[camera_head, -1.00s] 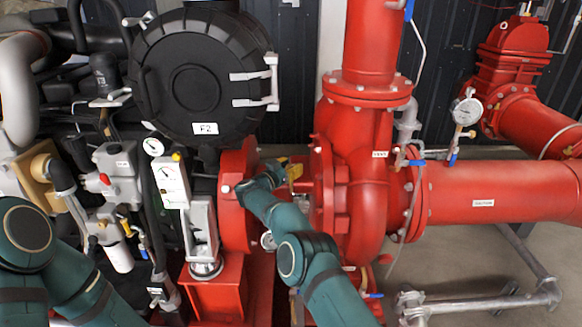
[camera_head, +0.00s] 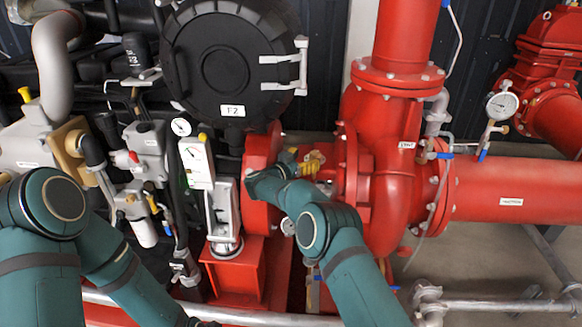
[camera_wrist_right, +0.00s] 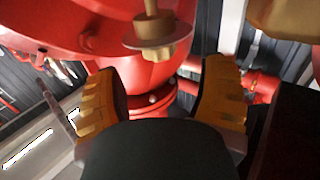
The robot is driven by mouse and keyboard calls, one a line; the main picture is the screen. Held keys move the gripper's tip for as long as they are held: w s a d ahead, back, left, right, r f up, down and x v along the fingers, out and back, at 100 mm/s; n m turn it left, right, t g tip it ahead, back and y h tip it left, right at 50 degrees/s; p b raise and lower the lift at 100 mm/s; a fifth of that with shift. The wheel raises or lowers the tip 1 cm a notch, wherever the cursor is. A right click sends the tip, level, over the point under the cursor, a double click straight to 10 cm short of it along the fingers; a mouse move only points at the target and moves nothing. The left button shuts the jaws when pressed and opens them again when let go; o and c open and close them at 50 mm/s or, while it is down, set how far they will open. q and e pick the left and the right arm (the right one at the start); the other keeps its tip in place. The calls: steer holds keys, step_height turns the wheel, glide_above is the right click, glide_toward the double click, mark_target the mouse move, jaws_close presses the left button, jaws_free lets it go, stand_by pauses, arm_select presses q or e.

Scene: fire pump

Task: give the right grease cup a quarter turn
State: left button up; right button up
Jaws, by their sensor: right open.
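A brass fitting with a hexagonal body and a round flange (camera_wrist_right: 153,40), which looks like the grease cup, hangs below the red pump casing in the right wrist view. My right gripper (camera_wrist_right: 163,75) has yellow-orange fingers spread wide on either side below it. The fitting appears in line with the gap, not clamped; I cannot tell how deep it is. In the head view my right gripper (camera_head: 311,161) is by the pump shaft between two red flanges, partly hidden by my own wrist. The cup cannot be made out there. My left arm shows at the left, but its gripper is out of frame.
The red pump casing (camera_head: 388,165) stands right of my right gripper, and a red flange (camera_head: 262,160) is close on its left. A white gauge box (camera_head: 196,162) and black round housing (camera_head: 222,65) are farther left. Another brass-coloured part (camera_wrist_right: 285,18) shows at the wrist view's upper right.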

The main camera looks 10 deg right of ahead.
steer(key=v, duration=0.7)
